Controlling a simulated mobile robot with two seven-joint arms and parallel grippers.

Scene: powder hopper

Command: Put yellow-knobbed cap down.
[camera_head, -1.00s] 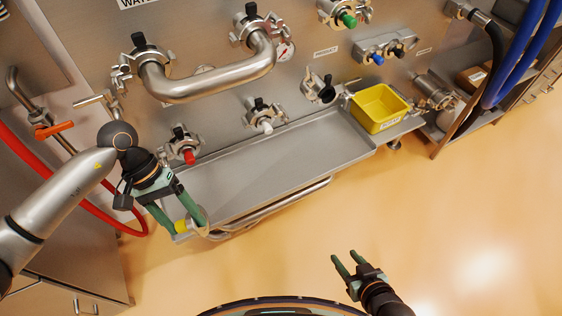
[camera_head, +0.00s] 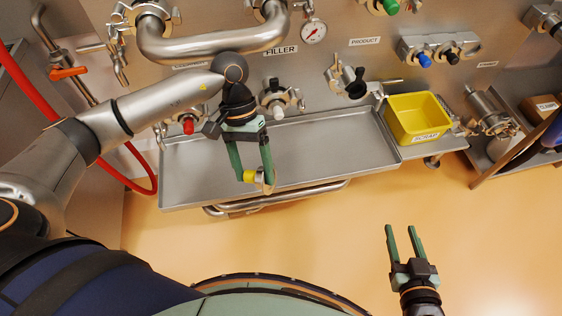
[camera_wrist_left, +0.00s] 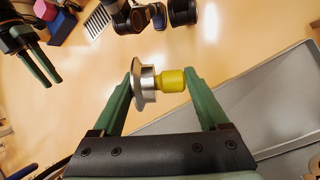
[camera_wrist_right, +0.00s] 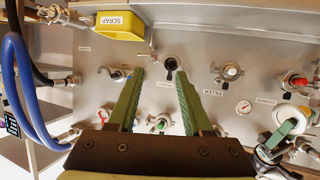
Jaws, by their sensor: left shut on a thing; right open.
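The yellow-knobbed cap (camera_wrist_left: 158,82) is a short yellow knob on a round steel flange. My left gripper (camera_head: 256,178) is shut on it, one finger at the flange and the other at the knob's end. In the head view the cap's yellow knob (camera_head: 249,176) shows between the fingertips, over the front part of the steel tray (camera_head: 330,140). I cannot tell its exact height above the tray. My right gripper (camera_head: 390,230) is open and empty over the floor, in front of the tray; its fingers also show in the right wrist view (camera_wrist_right: 158,75).
A yellow scrap bin (camera_head: 418,118) stands on the shelf at the tray's right. Valves with red (camera_head: 188,125) and white (camera_head: 277,106) knobs stick out from the panel above the tray. A rail (camera_head: 280,199) runs along the tray's front. The tray's right part is bare.

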